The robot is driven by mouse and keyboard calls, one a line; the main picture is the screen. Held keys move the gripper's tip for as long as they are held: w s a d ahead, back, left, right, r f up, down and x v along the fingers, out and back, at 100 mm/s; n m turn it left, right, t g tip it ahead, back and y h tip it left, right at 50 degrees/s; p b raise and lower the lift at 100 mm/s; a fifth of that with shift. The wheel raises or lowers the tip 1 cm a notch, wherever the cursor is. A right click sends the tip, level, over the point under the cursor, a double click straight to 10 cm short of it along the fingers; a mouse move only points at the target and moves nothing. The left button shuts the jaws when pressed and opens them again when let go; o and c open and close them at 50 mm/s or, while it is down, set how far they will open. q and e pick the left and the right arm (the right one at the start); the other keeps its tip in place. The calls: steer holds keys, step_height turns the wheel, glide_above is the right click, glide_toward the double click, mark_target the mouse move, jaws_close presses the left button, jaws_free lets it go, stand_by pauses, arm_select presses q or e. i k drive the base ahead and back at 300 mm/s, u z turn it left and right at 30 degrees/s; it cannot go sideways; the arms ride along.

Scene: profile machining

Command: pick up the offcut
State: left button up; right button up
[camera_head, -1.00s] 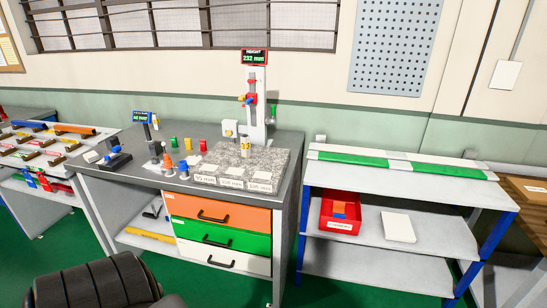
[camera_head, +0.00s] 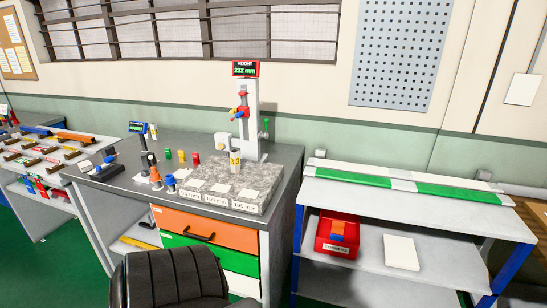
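Neither of my grippers is in view. I cannot single out one piece as the offcut. A red bin (camera_head: 337,236) on the middle shelf of the right rack holds an orange piece (camera_head: 338,227) and a blue piece (camera_head: 337,239). The bin's white label is too small to read. Long coloured bars (camera_head: 75,137) and shorter pieces lie on the left table.
A grey workbench (camera_head: 118,187) carries a granite block (camera_head: 262,190), a height gauge (camera_head: 247,120) reading 232 mm and several small coloured objects. Drawers (camera_head: 205,229) sit below. A black chair (camera_head: 172,275) stands in front. A white box (camera_head: 401,252) lies right of the bin.

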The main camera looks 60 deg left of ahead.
mark_target(234, 154)
steer(key=i, duration=1.2)
steer(key=u, duration=1)
steer(key=i, duration=0.75)
steer(key=u, duration=0.85)
